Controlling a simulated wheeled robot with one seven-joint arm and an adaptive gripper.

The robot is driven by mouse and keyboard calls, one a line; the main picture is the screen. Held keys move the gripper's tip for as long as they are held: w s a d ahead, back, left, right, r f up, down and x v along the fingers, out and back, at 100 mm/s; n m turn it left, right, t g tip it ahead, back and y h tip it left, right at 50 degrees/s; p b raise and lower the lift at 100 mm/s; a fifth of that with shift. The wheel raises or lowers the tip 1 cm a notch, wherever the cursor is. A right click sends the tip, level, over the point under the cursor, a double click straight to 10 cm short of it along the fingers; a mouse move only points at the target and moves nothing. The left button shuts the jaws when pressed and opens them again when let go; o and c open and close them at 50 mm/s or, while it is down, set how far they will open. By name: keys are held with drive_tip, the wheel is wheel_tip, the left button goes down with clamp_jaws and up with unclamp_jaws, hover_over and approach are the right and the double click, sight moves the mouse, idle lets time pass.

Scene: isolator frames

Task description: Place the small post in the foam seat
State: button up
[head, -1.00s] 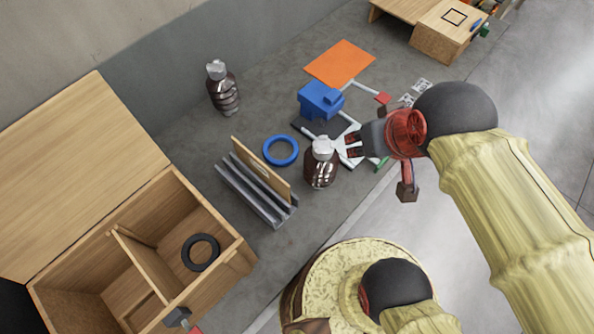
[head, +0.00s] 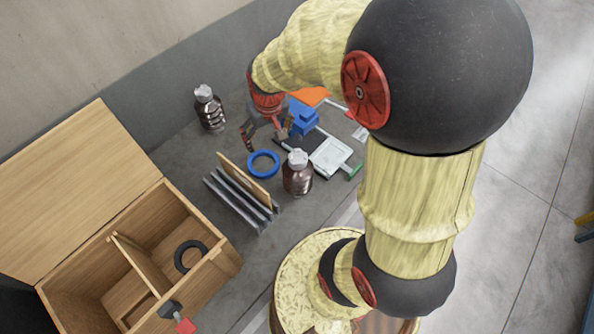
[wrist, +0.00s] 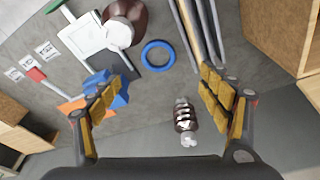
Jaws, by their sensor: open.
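My gripper (head: 264,138) is open and empty, its fingers spread above the worktop between the far bottle and the blue block. In the wrist view its fingers (wrist: 160,98) frame bare grey surface. I cannot tell for sure which thing is the small post. A dark flat pad (head: 292,139) beside the pale grey tray (head: 331,157) could be the foam seat, but I cannot tell. The blue block (head: 302,117) is partly hidden by my left finger in the wrist view (wrist: 121,98). The orange sheet (head: 310,95) is partly hidden by my arm.
A brown bottle (head: 210,110) stands by the wall and another (head: 297,176) near the front edge. A blue ring (head: 263,164) lies beside a slotted rack (head: 236,203). An open wooden box (head: 225,262) holds a black ring (head: 190,255).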

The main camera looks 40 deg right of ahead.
sight(298, 172)
drive_tip(key=o, duration=0.4)
drive_tip(key=d+f+m+g+p, duration=0.1)
drive_tip(key=d+f+p, duration=0.2)
drive_tip(key=d+f, duration=0.2)
wheel_tip(298, 172, down, 3)
drive_tip(key=shift+w+d+f, duration=0.15)
drive_tip(key=shift+w+d, duration=0.1)
drive_tip(key=shift+w, duration=0.05)
drive_tip(key=shift+o, duration=0.5)
drive_tip(key=shift+m+g+y, duration=0.4)
drive_tip(key=shift+m+g, duration=0.3)
drive_tip(key=s+d+f, duration=0.1)
drive_tip(key=f, duration=0.3)
drive_tip(key=s+d+f+p, duration=0.1)
drive_tip(key=f, duration=0.3)
drive_tip(key=s+d+f+p, duration=0.1)
drive_tip(key=f, duration=0.3)
drive_tip(key=shift+s+d, duration=0.1)
drive_tip(key=shift+d, duration=0.3)
drive_tip(key=shift+s+a+f, duration=0.1)
drive_tip(key=shift+a+f, duration=0.05)
drive_tip(key=shift+f, duration=1.3)
drive_tip(key=shift+s+a+f, duration=0.1)
drive_tip(key=shift+a+f, duration=0.05)
drive_tip(key=shift+f, duration=1.25)
